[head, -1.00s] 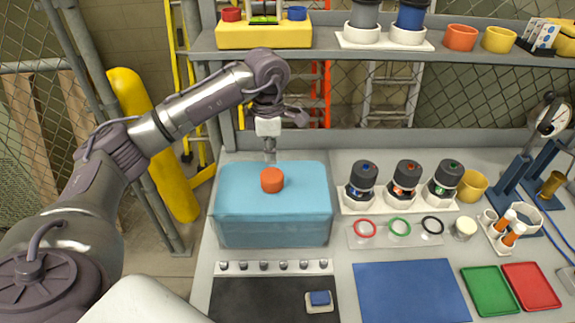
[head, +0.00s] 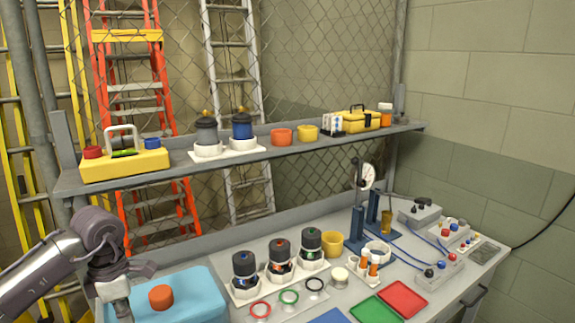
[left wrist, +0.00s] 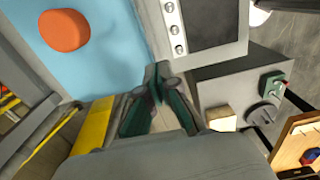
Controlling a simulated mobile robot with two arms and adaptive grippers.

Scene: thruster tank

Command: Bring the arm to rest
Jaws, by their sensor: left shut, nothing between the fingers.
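My left gripper (left wrist: 158,90) is shut and empty. In the head view my left arm comes in at the lower left, and its gripper end (head: 122,308) hangs beside the left part of the blue tank (head: 195,290). The tank's lid has an orange round knob (head: 161,297), just right of the gripper end. In the left wrist view the blue lid (left wrist: 105,75) and the orange knob (left wrist: 65,30) show at the upper left, apart from the fingertips. My right gripper is not in view.
The bench holds three dark-capped jars (head: 280,260), coloured rings (head: 289,297), a yellow cup (head: 332,243) and green (head: 375,310) and red (head: 404,298) trays. A shelf (head: 280,150) with containers runs above the bench. A wire fence stands behind.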

